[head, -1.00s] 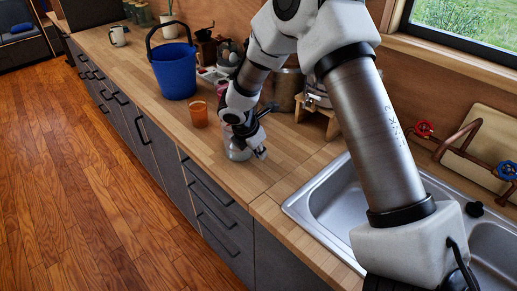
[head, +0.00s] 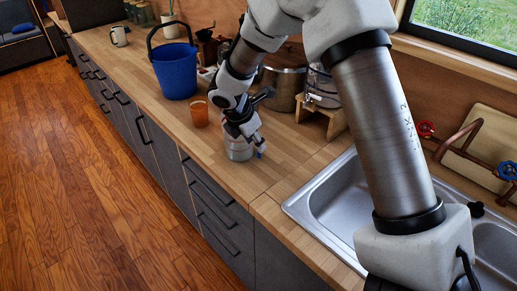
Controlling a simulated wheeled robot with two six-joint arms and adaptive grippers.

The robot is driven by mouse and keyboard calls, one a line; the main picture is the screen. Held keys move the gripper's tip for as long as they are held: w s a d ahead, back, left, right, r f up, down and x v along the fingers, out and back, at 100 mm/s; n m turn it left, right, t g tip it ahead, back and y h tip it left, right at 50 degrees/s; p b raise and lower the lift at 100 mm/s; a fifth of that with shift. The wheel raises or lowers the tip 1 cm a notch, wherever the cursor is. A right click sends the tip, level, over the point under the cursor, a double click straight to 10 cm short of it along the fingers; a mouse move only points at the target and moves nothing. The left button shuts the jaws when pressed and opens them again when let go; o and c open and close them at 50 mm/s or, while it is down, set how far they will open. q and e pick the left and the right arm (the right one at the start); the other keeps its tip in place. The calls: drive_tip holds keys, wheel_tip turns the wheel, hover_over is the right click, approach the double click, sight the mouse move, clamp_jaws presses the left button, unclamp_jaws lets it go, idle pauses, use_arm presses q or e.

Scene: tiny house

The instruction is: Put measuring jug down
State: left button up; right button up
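The measuring jug (head: 238,151) is a clear, glassy vessel low over the wooden counter, left of the sink. It looks upright and at or very near the counter surface. My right gripper (head: 248,137) reaches down over it from behind, with its fingers at the jug's upper part and right side. The gripper hides the jug's rim. I cannot tell whether the fingers grip the jug or stand apart from it. My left gripper is not in view.
An orange cup (head: 200,114) stands just left of the jug, with a blue bucket (head: 175,71) behind it. A metal pot (head: 283,86) and a wooden stand (head: 322,119) are at the back. The sink (head: 335,198) is to the right. The counter in front is narrow.

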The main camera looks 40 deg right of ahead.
drive_tip(key=v, duration=0.6)
drive_tip(key=shift+r, duration=0.25)
drive_tip(key=shift+a, duration=0.1)
